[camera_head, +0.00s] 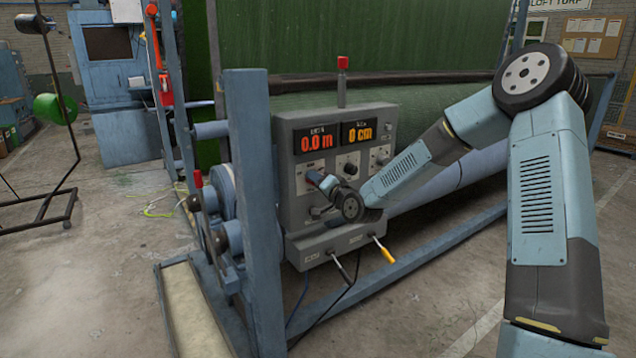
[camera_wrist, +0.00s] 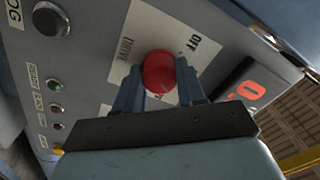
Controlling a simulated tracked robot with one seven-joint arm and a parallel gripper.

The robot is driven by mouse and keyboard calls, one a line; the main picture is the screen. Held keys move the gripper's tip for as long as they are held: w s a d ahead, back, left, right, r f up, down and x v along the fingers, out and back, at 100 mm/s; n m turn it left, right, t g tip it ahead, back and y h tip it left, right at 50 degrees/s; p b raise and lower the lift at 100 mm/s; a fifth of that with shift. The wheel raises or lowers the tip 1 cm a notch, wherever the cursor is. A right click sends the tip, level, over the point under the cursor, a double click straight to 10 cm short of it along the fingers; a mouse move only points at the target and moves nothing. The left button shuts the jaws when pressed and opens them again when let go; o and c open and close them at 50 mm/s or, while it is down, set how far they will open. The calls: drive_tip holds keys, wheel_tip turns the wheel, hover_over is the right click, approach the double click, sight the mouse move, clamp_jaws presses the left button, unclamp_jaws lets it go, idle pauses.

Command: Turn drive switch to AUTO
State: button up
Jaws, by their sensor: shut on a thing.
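The drive switch is a round red knob (camera_wrist: 158,70) on a white label plate (camera_wrist: 122,48) that reads DRIVE and OFF in the wrist view. My gripper (camera_wrist: 160,88) is shut on the knob, one finger on each side. The knob's pointer and any AUTO marking cannot be made out. In the head view my gripper (camera_head: 313,178) is against the left part of the grey control box (camera_head: 287,213), below the orange-red display (camera_head: 316,140). My gripper hides the switch there.
Beside the switch are a round push button (camera_wrist: 50,20) and several small indicator lamps (camera_wrist: 54,107). Two levers, one with a yellow handle (camera_head: 384,252), stick out below the box. A blue upright post (camera_head: 252,200) stands close left. A green turf roll (camera_head: 420,115) lies behind.

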drive_tip(key=m, duration=0.5)
drive_tip(key=shift+w+d+f+m, duration=0.1)
drive_tip(key=shift+w+d+m, duration=0.15)
drive_tip(key=shift+d+m, duration=0.15)
idle(0.3)
drive_tip(key=o, duration=0.8)
drive_tip(key=shift+f, duration=0.1)
drive_tip(key=shift+c, duration=0.2)
drive_tip(key=o, duration=0.3)
drive_tip(key=shift+s+a, duration=0.1)
drive_tip(key=shift+a, duration=0.05)
drive_tip(key=v, duration=1.3)
drive_tip(key=shift+s+d, duration=0.25)
drive_tip(key=shift+s, duration=0.05)
